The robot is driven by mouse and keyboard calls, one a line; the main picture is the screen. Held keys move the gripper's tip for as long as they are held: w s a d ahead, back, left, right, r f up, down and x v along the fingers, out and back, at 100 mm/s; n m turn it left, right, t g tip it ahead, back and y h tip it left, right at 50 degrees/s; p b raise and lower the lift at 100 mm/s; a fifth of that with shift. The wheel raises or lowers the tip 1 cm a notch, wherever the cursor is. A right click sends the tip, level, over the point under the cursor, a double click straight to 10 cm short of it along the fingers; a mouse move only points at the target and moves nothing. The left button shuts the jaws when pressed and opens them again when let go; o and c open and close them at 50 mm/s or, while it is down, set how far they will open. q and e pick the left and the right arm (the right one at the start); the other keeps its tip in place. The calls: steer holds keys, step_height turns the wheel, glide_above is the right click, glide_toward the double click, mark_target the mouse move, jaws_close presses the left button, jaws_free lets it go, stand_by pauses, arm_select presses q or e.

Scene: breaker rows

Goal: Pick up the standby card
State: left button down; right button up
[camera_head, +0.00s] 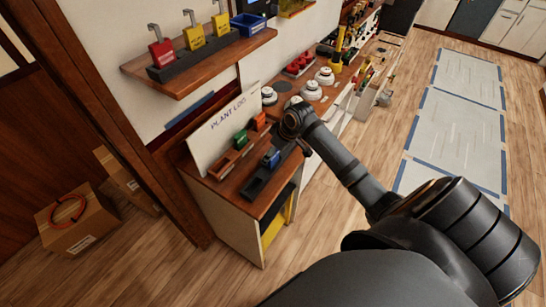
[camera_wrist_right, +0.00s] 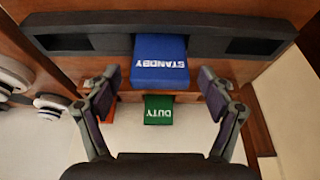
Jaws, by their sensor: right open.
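The standby card is blue with white STANDBY lettering. In the right wrist view the standby card (camera_wrist_right: 160,60) stands in the middle of a dark rack (camera_wrist_right: 110,43). My right gripper (camera_wrist_right: 158,76) is open, with one finger on each side of the card and visible gaps to it. In the head view the standby card (camera_head: 271,158) shows beside my right wrist, in the dark rack (camera_head: 257,186) on the wooden cabinet top. My left gripper is out of view.
A green DUTY card (camera_wrist_right: 158,110) and an orange card (camera_head: 259,121) stand in a wooden rack close by, before the white PLANT LOG board (camera_head: 214,133). Red and yellow tagged blocks (camera_head: 162,52) sit on the shelf above. White round knobs (camera_head: 310,89) stand further right.

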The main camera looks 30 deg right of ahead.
steer(key=c, duration=1.2)
steer(key=shift+c, duration=0.3)
steer(key=shift+r, duration=0.25)
step_height(320, 180, up, 2)
steer(key=shift+r+b, duration=0.1)
steer(key=shift+b, duration=0.7)
steer(key=s+a+r, duration=0.6)
steer(key=s+r, duration=0.4)
steer(key=s, duration=0.2)
steer(key=shift+s+a+r+p, duration=0.2)
steer(key=shift+a+p, duration=0.2)
